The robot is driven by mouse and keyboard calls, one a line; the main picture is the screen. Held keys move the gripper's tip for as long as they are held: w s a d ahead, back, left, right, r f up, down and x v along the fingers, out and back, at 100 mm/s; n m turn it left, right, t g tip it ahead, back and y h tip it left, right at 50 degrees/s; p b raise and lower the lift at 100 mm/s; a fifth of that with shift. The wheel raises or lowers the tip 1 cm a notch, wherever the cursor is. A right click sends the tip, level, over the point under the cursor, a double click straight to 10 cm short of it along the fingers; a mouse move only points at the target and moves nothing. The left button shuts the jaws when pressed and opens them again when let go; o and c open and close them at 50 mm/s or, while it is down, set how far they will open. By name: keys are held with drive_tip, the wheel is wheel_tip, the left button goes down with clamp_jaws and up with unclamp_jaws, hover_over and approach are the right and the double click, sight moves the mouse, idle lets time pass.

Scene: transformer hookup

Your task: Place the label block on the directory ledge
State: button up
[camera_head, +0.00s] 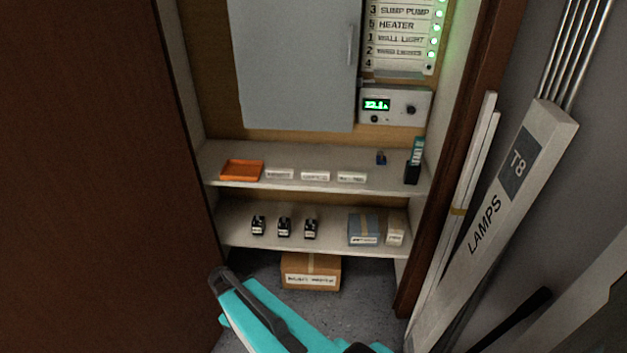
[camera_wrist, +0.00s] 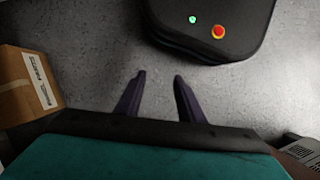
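Three white label blocks stand in a row on the upper shelf in the head view: a left one (camera_head: 279,174), a middle one (camera_head: 315,176) and a right one (camera_head: 351,177). Their print is too small to read. The directory (camera_head: 402,38) is at the top right, with label rows and green lights; a grey ledge (camera_head: 398,74) runs along its bottom. My gripper (camera_wrist: 158,78) shows in the wrist view with its two dark fingers apart and nothing between them. It points at the grey floor, away from the blocks.
An orange tray (camera_head: 241,170) sits left of the blocks. A grey cabinet door (camera_head: 297,65) is above. A carton (camera_head: 310,272) is on the floor. Lamp boxes (camera_head: 495,225) lean at right.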

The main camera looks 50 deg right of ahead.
drive_tip(key=s+a+f+m, duration=0.1)
drive_tip(key=s+a+f, duration=0.2)
drive_tip(key=s+a, duration=0.2)
drive_tip(key=s+a+f+m+g, duration=0.1)
drive_tip(key=s+a+f, duration=0.3)
drive_tip(key=s, duration=0.5)
drive_tip(key=shift+s+a+m, duration=0.2)
drive_tip(key=shift+a+m, duration=0.1)
drive_tip(key=shift+a, duration=0.4)
drive_tip(key=shift+d, duration=0.15)
drive_tip(key=shift+c, duration=0.5)
